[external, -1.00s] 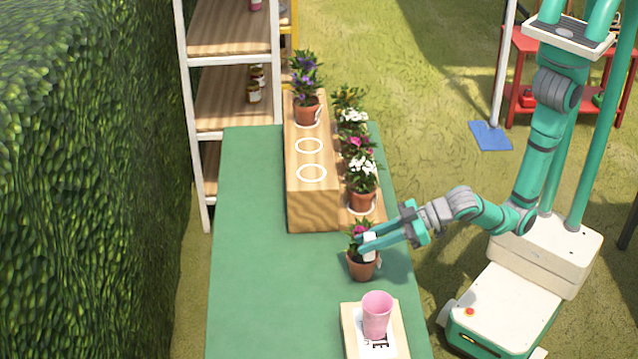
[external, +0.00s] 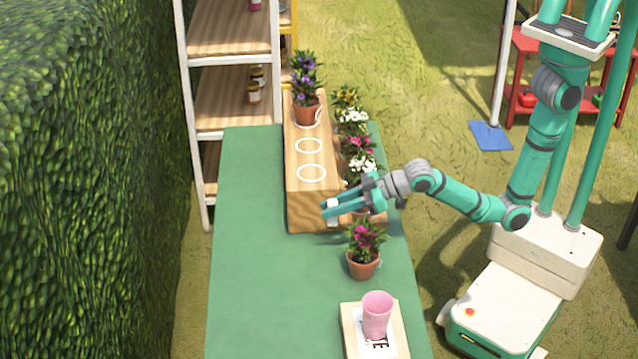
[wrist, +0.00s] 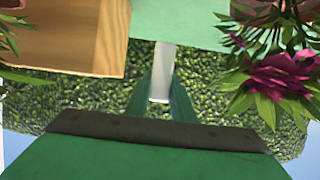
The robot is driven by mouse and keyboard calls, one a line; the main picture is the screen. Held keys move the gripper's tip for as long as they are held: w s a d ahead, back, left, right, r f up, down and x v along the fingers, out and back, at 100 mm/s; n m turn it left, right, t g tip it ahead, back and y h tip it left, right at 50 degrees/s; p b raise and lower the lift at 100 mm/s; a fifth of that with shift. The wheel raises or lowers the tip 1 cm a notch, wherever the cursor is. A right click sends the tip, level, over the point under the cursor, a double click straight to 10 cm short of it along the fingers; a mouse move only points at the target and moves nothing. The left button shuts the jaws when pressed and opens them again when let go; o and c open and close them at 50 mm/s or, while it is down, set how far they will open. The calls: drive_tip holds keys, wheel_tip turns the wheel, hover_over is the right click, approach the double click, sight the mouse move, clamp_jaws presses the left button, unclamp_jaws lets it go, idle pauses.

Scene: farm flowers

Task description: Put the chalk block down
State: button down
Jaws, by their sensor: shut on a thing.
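The chalk block is a small white block (wrist: 162,72) between the fingertips in the wrist view. It also shows as a white piece (external: 332,212) at the fingertips in the external view. My gripper (external: 328,211) is shut on it, in front of the near end of the wooden stepped stand (external: 312,212), above the green table. In the wrist view, my gripper (wrist: 161,90) has the stand's wood at upper left and a pink flower at right. The gap between block and table cannot be judged exactly.
A potted pink flower (external: 363,263) stands close to my gripper on the table. A pink cup (external: 376,315) stands on a board nearer the front. Several potted flowers line the stand. The green table (external: 262,290) is clear at left.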

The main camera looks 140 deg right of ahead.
drive_tip(key=w+d+f, duration=0.1)
drive_tip(key=w+f, duration=0.1)
drive_tip(key=w+d+f, duration=0.3)
drive_tip(key=w+f, duration=0.1)
drive_tip(key=f, duration=0.1)
drive_tip(key=shift+w+d, duration=0.3)
drive_tip(key=shift+d, duration=0.05)
drive_tip(key=shift+w+d+f, duration=0.1)
drive_tip(key=shift+w+f, duration=0.05)
drive_tip(key=shift+f, duration=1.6)
drive_tip(key=shift+f, duration=0.15)
drive_tip(key=c, duration=1.5)
unclamp_jaws()
drive_tip(key=shift+c, duration=0.2)
drive_tip(key=shift+r, duration=0.2)
drive_tip(key=v, duration=1.2)
